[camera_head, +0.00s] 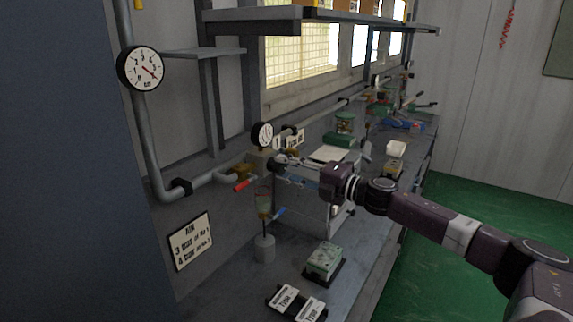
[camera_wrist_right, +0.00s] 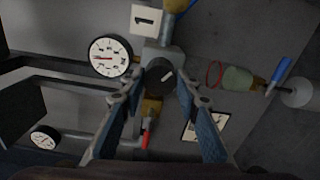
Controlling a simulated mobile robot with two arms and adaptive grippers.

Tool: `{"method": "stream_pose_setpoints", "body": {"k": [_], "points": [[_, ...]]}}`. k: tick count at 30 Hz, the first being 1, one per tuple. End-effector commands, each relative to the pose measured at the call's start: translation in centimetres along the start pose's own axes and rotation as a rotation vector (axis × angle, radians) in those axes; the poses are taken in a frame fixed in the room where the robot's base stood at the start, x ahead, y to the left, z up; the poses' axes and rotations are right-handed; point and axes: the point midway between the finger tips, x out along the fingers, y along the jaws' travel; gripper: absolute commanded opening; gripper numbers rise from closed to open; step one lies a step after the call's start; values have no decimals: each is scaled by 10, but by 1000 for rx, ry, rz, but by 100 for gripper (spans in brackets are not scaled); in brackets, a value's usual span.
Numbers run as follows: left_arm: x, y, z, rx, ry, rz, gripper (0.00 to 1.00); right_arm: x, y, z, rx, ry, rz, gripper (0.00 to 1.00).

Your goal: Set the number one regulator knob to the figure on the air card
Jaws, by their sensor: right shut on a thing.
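The number one regulator's dark knob (camera_wrist_right: 160,76) has a white mark slanting up to the right in the wrist view. My right gripper (camera_wrist_right: 162,84) is shut on it, one finger on each side. The air card (camera_head: 190,240) appears to say 3 bar at No 1 and 4 bar on the second line. My left gripper is not in view.
A larger gauge (camera_head: 141,68) hangs on the pipe at left. A green block (camera_head: 325,258) and tags (camera_head: 283,297) lie on the bench front.

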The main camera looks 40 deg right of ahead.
Motion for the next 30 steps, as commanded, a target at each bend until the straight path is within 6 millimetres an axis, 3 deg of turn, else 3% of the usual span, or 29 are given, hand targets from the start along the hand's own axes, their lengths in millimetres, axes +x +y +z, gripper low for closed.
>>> {"method": "stream_pose_setpoints", "body": {"k": [9, 25, 26, 30], "points": [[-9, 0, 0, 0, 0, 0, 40, 0, 0, 2, 120, -4, 0, 6], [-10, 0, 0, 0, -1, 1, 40, 0, 0, 2, 141, -4, 0, 6], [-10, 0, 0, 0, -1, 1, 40, 0, 0, 2, 141, -4, -1, 31], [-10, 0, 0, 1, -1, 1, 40, 0, 0, 1, 141, -3, 0, 46]]}}
